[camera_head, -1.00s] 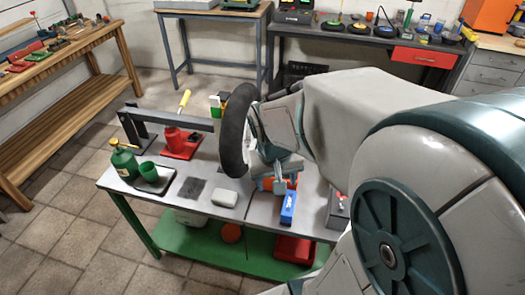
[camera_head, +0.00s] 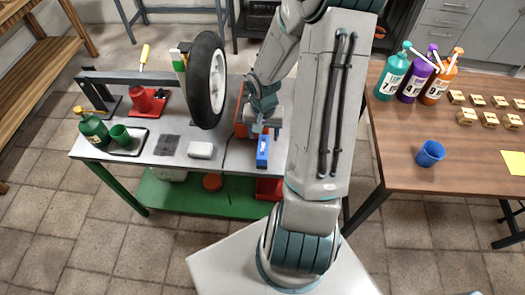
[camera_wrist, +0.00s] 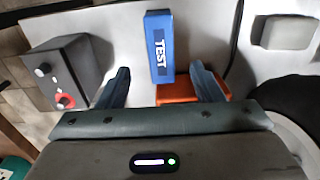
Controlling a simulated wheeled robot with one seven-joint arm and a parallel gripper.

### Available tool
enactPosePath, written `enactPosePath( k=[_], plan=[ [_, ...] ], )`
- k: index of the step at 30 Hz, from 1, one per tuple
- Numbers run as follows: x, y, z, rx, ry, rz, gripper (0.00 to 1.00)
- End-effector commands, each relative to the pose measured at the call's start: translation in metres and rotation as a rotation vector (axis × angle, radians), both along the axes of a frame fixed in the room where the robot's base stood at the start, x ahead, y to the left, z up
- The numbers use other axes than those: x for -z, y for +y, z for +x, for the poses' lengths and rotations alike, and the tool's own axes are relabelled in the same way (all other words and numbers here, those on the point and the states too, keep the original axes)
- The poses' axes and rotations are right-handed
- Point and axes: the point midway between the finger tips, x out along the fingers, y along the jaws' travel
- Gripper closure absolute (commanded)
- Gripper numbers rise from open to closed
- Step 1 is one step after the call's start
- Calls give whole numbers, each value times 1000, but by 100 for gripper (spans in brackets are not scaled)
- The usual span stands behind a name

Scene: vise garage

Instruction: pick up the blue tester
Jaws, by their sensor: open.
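The blue tester (camera_head: 262,152) is a small blue box near the front edge of the grey workbench, right of the middle. In the wrist view the blue tester (camera_wrist: 160,48) shows the word TEST and lies just beyond and between my fingertips. My gripper (camera_wrist: 160,82) is open and empty, with one finger on each side of the tester's near end. In the head view my gripper (camera_head: 263,118) is above the bench just behind the tester. I cannot tell how high it is above the bench.
An orange object (camera_wrist: 185,94) lies under my gripper. A grey box with knobs (camera_wrist: 62,75) stands left in the wrist view. A wheel (camera_head: 207,80) stands left of my arm, and a white block (camera_head: 201,150) lies left of the tester. A brown table (camera_head: 460,185) is at the right.

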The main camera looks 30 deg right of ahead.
Motion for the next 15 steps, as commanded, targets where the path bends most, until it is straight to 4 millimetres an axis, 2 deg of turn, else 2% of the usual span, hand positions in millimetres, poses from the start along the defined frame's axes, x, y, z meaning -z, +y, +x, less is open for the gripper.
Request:
enactPosePath(
  k=[1, 6, 15],
  plan=[
    [13, 1, -1, -2, 4, 3, 40],
    [39, 0, 0, -2, 2, 0, 40],
    [58, 0, 1, -1, 1, 0, 40]
  ],
)
